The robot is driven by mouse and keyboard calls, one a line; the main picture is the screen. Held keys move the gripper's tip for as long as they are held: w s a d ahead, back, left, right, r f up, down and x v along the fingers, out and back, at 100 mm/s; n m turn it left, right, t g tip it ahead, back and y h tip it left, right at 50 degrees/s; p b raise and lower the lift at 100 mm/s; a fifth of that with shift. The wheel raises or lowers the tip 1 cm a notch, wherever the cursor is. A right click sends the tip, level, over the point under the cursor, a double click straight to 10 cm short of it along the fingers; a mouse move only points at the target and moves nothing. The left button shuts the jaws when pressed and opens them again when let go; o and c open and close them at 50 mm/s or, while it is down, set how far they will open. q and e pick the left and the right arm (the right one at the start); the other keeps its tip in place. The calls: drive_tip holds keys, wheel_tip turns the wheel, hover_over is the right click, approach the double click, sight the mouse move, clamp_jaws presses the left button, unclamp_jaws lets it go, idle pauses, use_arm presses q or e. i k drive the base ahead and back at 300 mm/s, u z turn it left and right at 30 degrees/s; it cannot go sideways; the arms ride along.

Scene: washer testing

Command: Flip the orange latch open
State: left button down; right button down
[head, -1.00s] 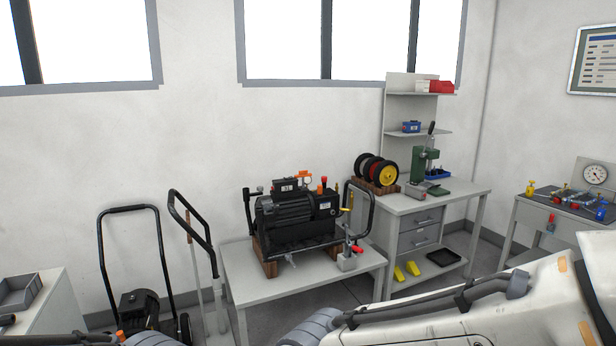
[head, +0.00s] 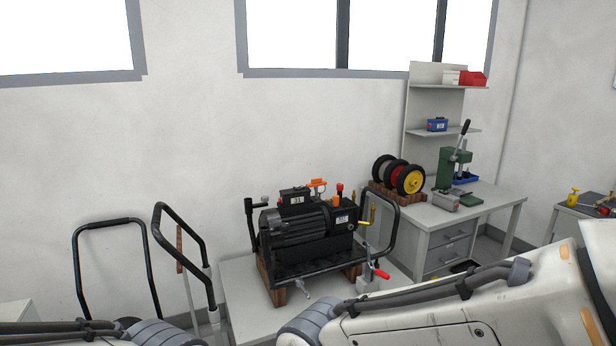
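An orange latch (head: 317,183) sits on top of the black pressure washer (head: 303,228), at its back near the small labelled box. It is small in the head view, and I cannot tell its exact position. The washer rests on wooden blocks on a light grey table (head: 240,301). Both of my arms show along the lower edge of the head view, left and right of centre. Neither gripper is in view.
A workbench (head: 479,208) with hose reels (head: 411,179) and a green press (head: 454,168) stands behind right. Black cart handles (head: 78,262) stand at left. A red-handled clamp (head: 376,271) stands at the table's front right.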

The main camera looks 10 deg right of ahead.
sight(314, 182)
drive_tip(key=i, duration=2.2)
drive_tip(key=z, duration=1.35)
drive_tip(key=i, duration=1)
drive_tip(key=u, duration=1)
